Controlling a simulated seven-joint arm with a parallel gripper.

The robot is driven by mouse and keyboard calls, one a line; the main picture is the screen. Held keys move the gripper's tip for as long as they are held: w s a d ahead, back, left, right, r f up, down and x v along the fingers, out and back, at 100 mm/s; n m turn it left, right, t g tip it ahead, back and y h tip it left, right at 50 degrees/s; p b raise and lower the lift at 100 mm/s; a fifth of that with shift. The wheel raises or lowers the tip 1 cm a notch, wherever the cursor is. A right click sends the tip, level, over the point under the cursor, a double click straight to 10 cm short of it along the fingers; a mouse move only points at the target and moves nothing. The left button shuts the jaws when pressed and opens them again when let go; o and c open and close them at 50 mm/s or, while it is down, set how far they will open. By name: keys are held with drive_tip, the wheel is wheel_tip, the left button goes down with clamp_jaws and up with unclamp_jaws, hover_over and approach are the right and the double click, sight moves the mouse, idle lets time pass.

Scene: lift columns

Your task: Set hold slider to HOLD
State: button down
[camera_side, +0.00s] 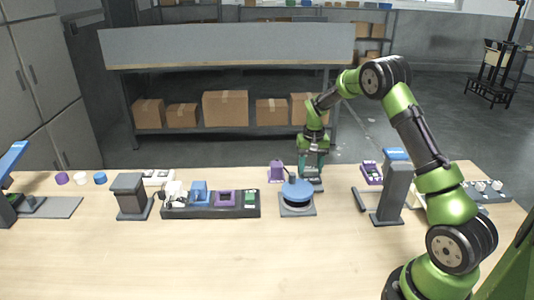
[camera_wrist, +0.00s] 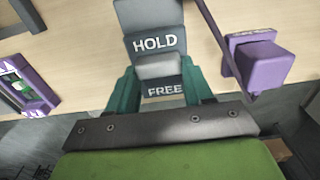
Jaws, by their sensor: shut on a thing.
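The hold slider is a dark grey plate (camera_wrist: 152,18) with a white HOLD label at the upper part and a FREE label at the lower part in the wrist view. Its lighter grey knob (camera_wrist: 160,68) sits between the two labels, and both words are readable. My gripper (camera_wrist: 160,76) has its two teal fingers on either side of the knob, shut on it. In the side view my gripper (camera_side: 312,172) points down over the far side of the table, just behind and right of a round blue-topped device (camera_side: 297,191). The slider is mostly hidden there.
A purple block (camera_wrist: 256,66) with a thin dark rod beside it is close right of my fingers in the wrist view. A purple-framed device (camera_wrist: 27,88) lies at left. In the side view, a dark multi-part tray (camera_side: 212,212) and a grey column (camera_side: 394,190) flank the area. The front table is clear.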

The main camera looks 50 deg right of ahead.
sight(311, 170)
drive_tip(key=shift+s+a, duration=0.2)
drive_tip(key=shift+s, duration=0.05)
drive_tip(key=shift+c, duration=2.2)
unclamp_jaws()
wheel_tip(311, 170, up, 17)
drive_tip(key=shift+w+d, duration=0.1)
drive_tip(key=s+a+r+n+t+y, duration=0.1)
drive_tip(key=s+a+r+n+t, duration=0.1)
drive_tip(key=s+a, duration=0.8)
drive_tip(key=s+a+r+n+t+y, duration=0.1)
drive_tip(key=s+a+r+n+t, duration=0.2)
drive_tip(key=s+a, duration=0.7)
drive_tip(key=a+t, duration=0.2)
drive_tip(key=a, duration=0.3)
drive_tip(key=shift+s, duration=0.35)
